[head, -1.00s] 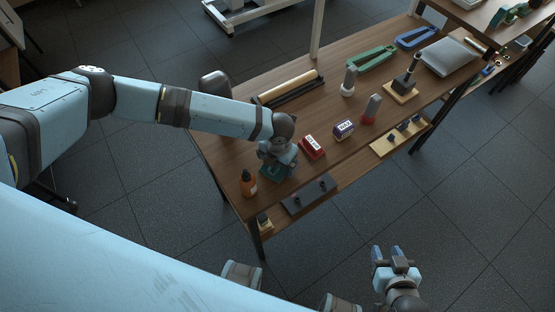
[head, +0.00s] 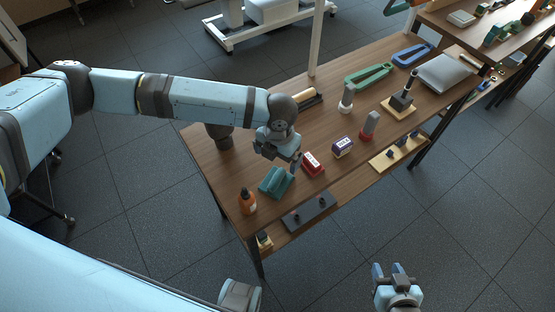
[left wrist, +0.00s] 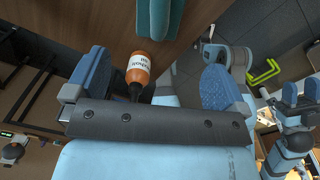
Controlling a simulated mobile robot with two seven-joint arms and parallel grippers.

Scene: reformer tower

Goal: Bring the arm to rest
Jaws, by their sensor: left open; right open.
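My left gripper (head: 284,160) is open above the wooden table (head: 218,180), just behind a teal block (head: 275,182) in the head view. Nothing shows between its fingers there. In the left wrist view its two blue fingers (left wrist: 155,78) are wide apart, with an orange bottle (left wrist: 135,72) visible beyond the gap and the teal block (left wrist: 160,15) at the top edge. My right gripper (head: 394,273) is open and empty over the floor at the lower right of the head view.
The orange bottle (head: 247,201) stands near the table's front left corner. A dark-footed tray (head: 308,213) lies below the table edge.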

